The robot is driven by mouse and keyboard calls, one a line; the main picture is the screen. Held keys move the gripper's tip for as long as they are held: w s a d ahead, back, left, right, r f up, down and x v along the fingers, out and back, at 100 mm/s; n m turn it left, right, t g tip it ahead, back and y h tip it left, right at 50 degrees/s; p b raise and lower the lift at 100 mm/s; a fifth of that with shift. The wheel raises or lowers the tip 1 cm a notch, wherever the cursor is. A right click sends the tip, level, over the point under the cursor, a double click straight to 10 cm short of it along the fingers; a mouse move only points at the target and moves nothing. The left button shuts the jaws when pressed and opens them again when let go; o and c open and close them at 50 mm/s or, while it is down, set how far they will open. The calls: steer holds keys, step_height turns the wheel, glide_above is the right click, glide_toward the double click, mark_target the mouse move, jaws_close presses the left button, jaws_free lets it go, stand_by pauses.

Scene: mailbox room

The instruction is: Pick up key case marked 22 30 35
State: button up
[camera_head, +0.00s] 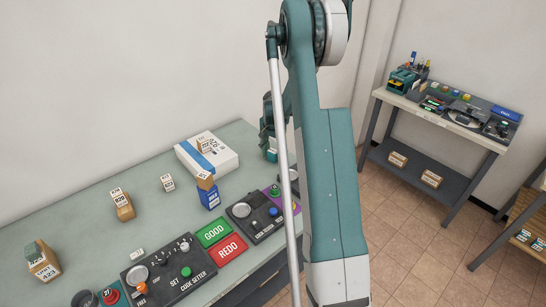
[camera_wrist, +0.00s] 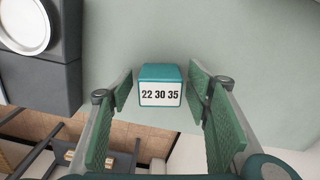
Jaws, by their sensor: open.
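The key case marked 22 30 35 (camera_wrist: 160,85) is a small teal block with a white label. In the wrist view it stands on the grey-green table between the two green finger pads of my gripper (camera_wrist: 160,110). The gripper is open, with a gap on each side of the case. In the head view a teal piece (camera_head: 271,155) shows beside my arm, probably the same case, and my arm hides most of that area.
A dark device with a round silver dial (camera_wrist: 22,25) stands at the upper left of the wrist view. In the head view a white box with a blue stripe (camera_head: 207,153), a blue case (camera_head: 209,198) and a dark control panel (camera_head: 255,214) are on the table (camera_head: 75,205).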

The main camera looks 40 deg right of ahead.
mark_target(273, 151)
steer(key=c, duration=1)
steer(key=shift+r+p, duration=0.5)
steer(key=shift+r, duration=4.5)
